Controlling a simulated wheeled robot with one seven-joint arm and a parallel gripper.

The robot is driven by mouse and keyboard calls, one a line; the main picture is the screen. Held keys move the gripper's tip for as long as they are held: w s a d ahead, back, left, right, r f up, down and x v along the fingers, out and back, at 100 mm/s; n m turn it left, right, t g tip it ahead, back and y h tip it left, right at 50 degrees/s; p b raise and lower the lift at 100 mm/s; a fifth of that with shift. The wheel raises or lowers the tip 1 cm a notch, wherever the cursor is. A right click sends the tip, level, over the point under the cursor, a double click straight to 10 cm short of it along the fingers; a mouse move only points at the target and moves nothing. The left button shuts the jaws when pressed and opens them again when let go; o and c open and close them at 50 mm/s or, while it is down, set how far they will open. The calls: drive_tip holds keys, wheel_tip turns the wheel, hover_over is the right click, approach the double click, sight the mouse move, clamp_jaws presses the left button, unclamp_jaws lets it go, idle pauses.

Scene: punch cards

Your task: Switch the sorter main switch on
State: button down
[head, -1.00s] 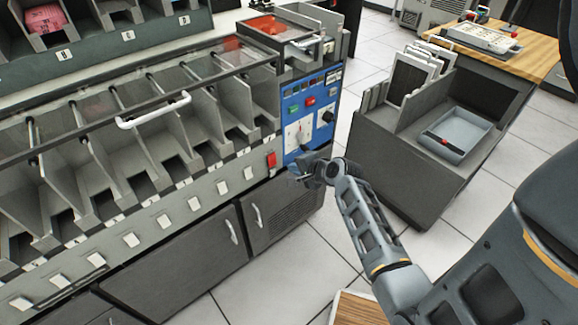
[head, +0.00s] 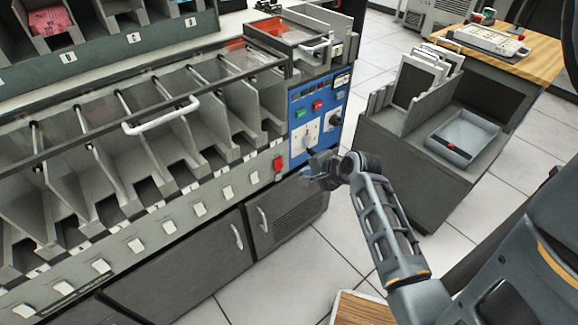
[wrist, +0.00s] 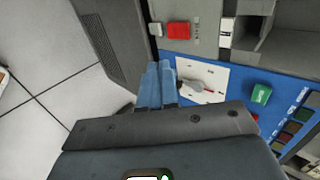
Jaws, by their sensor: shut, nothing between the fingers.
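The sorter's blue control panel (head: 318,110) is at the right end of the machine. On its lower left is a white plate (head: 299,148) with a grey rotary handle, which also shows in the wrist view (wrist: 197,87), beside a red mark. A second white plate with a dark knob (head: 334,119) sits to its upper right. No label that I can read tells which is the main switch. My gripper (head: 312,172) is just below the first plate. In the wrist view its blue fingers (wrist: 157,82) are together and empty, left of the grey handle. Contact cannot be told.
A red switch (head: 278,164) is left of the panel; it shows at the top of the wrist view (wrist: 178,31). Green (wrist: 261,93) and red buttons are on the panel. Card pockets line the sorter's left. A grey cart with a tray (head: 462,140) stands right, beyond open floor.

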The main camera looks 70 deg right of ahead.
drive_tip(key=shift+d+g, duration=0.1)
drive_tip(key=shift+g, duration=0.3)
approach(280, 169)
wheel_tip(280, 169, down, 4)
drive_tip(key=shift+w+d+f, duration=0.15)
drive_tip(key=shift+w+d, duration=0.5)
drive_tip(key=shift+w, duration=0.2)
drive_tip(key=shift+w+d+f, duration=0.15)
drive_tip(key=shift+w+d, duration=0.45)
drive_tip(key=shift+w, duration=0.2)
drive_tip(key=shift+b, duration=0.3)
